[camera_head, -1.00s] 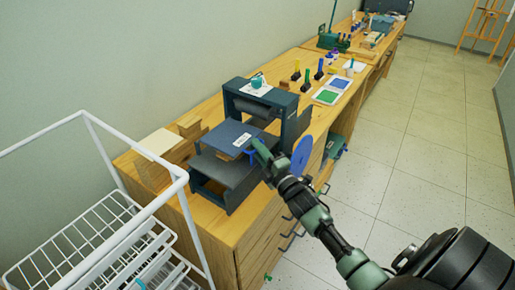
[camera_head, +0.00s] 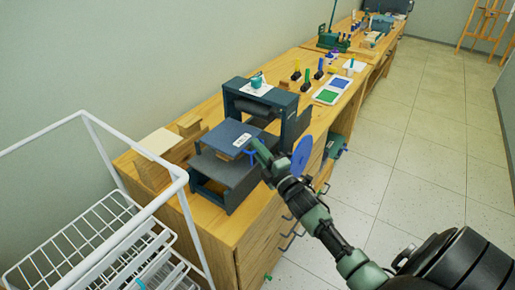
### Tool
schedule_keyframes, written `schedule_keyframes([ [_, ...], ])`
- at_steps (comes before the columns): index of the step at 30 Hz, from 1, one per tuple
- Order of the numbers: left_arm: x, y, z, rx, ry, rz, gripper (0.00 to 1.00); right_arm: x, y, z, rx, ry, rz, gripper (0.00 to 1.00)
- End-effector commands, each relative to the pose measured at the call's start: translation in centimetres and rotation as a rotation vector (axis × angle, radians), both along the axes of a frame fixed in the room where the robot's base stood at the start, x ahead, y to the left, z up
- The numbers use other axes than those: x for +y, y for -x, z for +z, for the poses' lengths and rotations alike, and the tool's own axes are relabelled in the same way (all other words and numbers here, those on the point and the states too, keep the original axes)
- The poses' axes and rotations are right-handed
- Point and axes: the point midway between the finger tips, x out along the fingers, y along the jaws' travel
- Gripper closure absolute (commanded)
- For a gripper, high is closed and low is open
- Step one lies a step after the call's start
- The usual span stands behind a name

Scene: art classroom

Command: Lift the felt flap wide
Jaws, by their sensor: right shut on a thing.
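A dark blue-grey press (camera_head: 285,103) stands on the wooden bench. A flat dark blue felt flap (camera_head: 226,136) with a small white label lies over its grey bed (camera_head: 236,178). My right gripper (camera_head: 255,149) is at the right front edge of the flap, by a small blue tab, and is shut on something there. Its fingers partly hide what they hold; it looks like the flap's edge or tab. The flap looks low and nearly flat. My left gripper is not in view.
A blue handwheel (camera_head: 303,156) sits at the press's right side, close to my right arm. A white wire rack (camera_head: 95,245) stands at the lower left. Wooden blocks (camera_head: 155,170) lie left of the press. Colour trays (camera_head: 333,90) are behind it.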

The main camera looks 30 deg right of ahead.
Motion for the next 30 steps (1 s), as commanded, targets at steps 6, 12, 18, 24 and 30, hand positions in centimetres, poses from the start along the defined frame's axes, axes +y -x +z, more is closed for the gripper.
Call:
schedule_keyframes([
  [6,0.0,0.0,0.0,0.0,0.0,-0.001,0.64,0.0,-0.1,0.8,-0.016,-0.002,0.002,1.0],
  [12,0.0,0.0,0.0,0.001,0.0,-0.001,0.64,0.0,-0.1,0.8,-0.017,-0.002,0.002,1.0],
  [18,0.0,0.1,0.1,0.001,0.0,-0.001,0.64,0.0,-0.1,0.9,-0.018,-0.001,0.003,1.0],
  [24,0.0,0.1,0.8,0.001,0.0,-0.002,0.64,0.0,-0.2,2.0,-0.019,-0.001,0.003,1.0],
  [30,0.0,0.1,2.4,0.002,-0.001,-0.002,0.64,0.1,-0.4,4.4,-0.019,-0.002,0.002,1.0],
])
